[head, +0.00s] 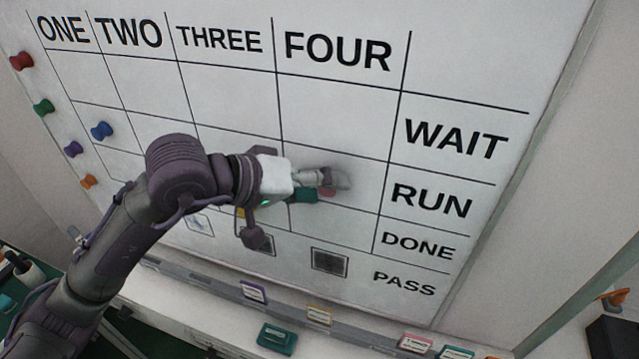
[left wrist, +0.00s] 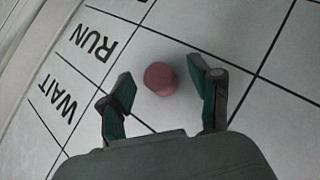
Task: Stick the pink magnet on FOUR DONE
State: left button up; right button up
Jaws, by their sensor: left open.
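The pink magnet (head: 327,192) is on the whiteboard (head: 470,60), in the FOUR column and RUN row, partly hidden behind my gripper in the head view. In the left wrist view the magnet (left wrist: 160,79) shows whole, round and dull pink. My left gripper (head: 320,184) is open at the board. In the left wrist view its green-padded fingers (left wrist: 163,80) stand on either side of the magnet, with gaps visible. The FOUR DONE cell (head: 345,226) lies just below and looks bare where visible. My right gripper is not in view.
Red (head: 21,61), green (head: 43,107), blue (head: 102,131), purple (head: 73,149) and orange (head: 89,181) magnets sit at the board's left. A dark square (head: 329,262) is in the PASS row under FOUR.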

pick_arm(q)
grip_shut()
jog(key=shift+s, duration=0.1)
jog(key=shift+s, duration=0.1)
jog(key=shift+s+a+b, duration=0.3)
jog(key=shift+s+b, duration=0.15)
jog(key=shift+s, duration=0.3)
jog(key=shift+s, duration=0.1)
jog(key=shift+s+a, duration=0.15)
jog(key=shift+s, duration=0.25)
